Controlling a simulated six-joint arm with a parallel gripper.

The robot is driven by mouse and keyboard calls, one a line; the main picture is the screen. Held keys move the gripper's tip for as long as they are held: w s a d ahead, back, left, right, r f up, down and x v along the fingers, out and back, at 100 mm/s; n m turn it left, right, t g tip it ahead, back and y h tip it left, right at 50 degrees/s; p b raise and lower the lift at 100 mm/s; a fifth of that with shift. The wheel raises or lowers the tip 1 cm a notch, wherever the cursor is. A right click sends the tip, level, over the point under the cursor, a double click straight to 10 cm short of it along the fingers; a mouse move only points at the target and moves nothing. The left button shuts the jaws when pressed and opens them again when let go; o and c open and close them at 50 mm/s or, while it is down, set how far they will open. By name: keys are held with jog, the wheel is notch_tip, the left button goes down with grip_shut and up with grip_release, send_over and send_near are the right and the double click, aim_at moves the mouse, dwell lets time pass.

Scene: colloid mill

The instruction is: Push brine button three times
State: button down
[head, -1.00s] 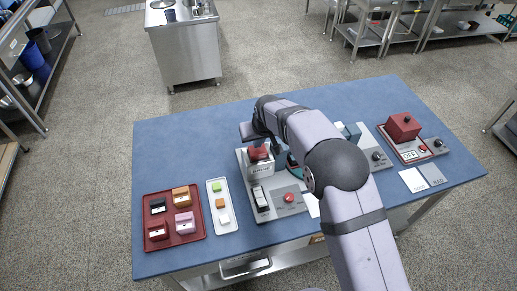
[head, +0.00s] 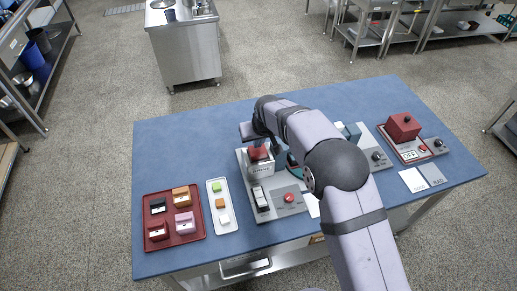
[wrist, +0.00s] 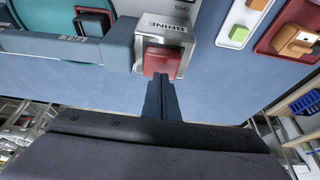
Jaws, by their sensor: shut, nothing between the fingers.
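The brine button is a red square cap (wrist: 162,60) set in a metal housing (wrist: 176,36) lettered BRINE, upside down in the wrist view. In the head view the red button (head: 258,154) sits at the back left of a grey panel. My gripper (wrist: 162,78) is shut and empty, its two dark fingers together. Its tips overlap the near edge of the red cap in the wrist view; I cannot tell whether they touch. In the head view the gripper (head: 256,144) is over the button, partly hidden by my arm.
A grey bar (wrist: 70,45) runs left of the housing. A round red button (head: 290,198) and a rocker switch (head: 261,199) are nearer on the panel. A white tray (head: 212,190) and a red tray (head: 150,195) hold small blocks. A red box (head: 403,126) stands at right.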

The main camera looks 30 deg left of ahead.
aim_at(258, 151)
jog(key=shift+f+b, duration=1.05)
jog(key=shift+f, duration=0.55)
jog(key=shift+r, duration=0.15)
dwell(0.5)
jog(key=shift+r+p, duration=2.35)
jog(key=shift+r, duration=1.4)
jog(key=shift+r+p, duration=0.45)
jog(key=shift+r, duration=0.3)
dwell(1.2)
